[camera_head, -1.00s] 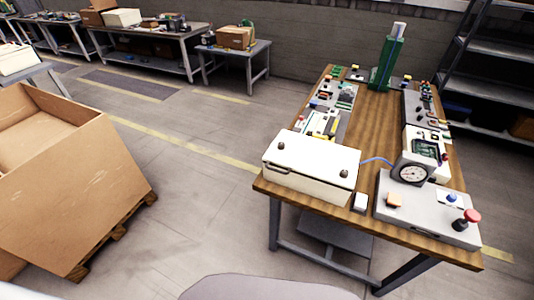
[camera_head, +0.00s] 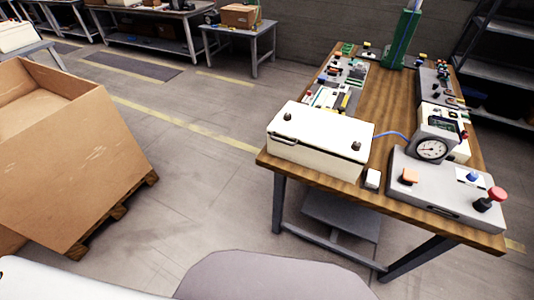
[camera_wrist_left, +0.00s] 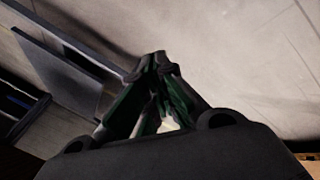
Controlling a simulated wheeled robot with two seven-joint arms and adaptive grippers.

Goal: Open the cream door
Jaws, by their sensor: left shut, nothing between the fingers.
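A cream box (camera_head: 318,142) with a flat cream top and two dark knobs sits on the front left corner of the wooden workbench. Its top panel (camera_head: 322,128) lies flat and looks closed; I cannot tell whether this is the cream door. My left gripper (camera_wrist_left: 158,62) shows in the left wrist view with its dark green fingers together and empty, pointing over the floor. Neither gripper shows in the head view, so their distance from the box cannot be told.
The workbench (camera_head: 385,112) also carries a grey panel with a red button (camera_head: 490,199), a round gauge (camera_head: 432,149), a small white block (camera_head: 373,178) and a green tower (camera_head: 404,40). A large cardboard box (camera_head: 75,165) on a pallet stands left. Floor between is clear.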

